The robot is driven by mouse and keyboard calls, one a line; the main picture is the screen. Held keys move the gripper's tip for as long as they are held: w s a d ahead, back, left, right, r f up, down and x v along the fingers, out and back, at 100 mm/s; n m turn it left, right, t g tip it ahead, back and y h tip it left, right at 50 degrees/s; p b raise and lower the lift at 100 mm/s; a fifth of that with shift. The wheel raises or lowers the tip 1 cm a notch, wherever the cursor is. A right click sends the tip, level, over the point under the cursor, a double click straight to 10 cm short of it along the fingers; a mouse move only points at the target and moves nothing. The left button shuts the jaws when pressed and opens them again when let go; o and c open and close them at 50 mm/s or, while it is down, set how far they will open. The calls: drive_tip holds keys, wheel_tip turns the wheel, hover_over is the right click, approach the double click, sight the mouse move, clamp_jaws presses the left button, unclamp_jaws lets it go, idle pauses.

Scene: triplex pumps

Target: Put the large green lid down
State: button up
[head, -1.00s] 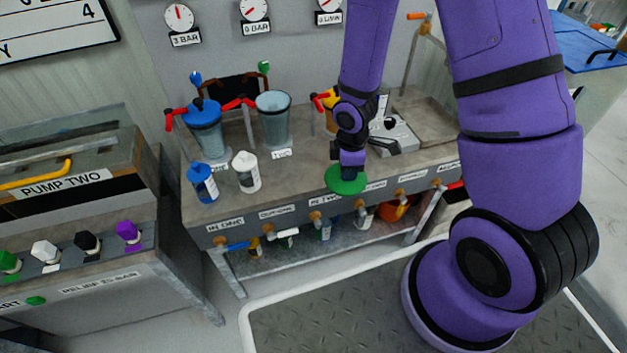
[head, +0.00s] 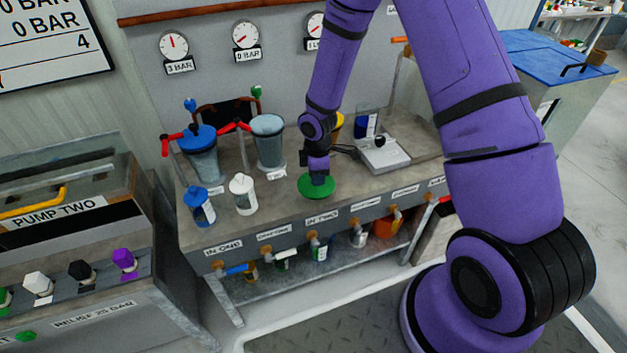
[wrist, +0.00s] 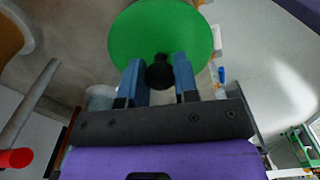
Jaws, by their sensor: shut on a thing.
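The large green lid (head: 316,187) is a flat round disc with a black knob on it. My gripper (head: 319,177) is above it at the front part of the bench top and is shut on the knob. In the wrist view the green lid (wrist: 160,35) fills the top middle, and the two blue fingers of my gripper (wrist: 160,75) are on either side of the black knob. I cannot tell whether the lid touches the bench or hangs just above it.
The grey bench (head: 270,215) has bare top around the lid. To the left stand a white bottle (head: 243,195), a blue-capped bottle (head: 199,207), an open clear vessel (head: 268,142) and a blue-lidded vessel (head: 203,152). A scale (head: 384,154) sits to the right.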

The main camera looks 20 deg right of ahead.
drive_tip(key=shift+w+a+f, duration=0.1)
drive_tip(key=shift+w+a, duration=0.15)
drive_tip(key=shift+w, duration=0.6)
drive_tip(key=shift+f, duration=1.75)
drive_tip(key=o, duration=0.9)
drive_tip(key=shift+f, duration=0.1)
drive_tip(key=shift+o, duration=0.2)
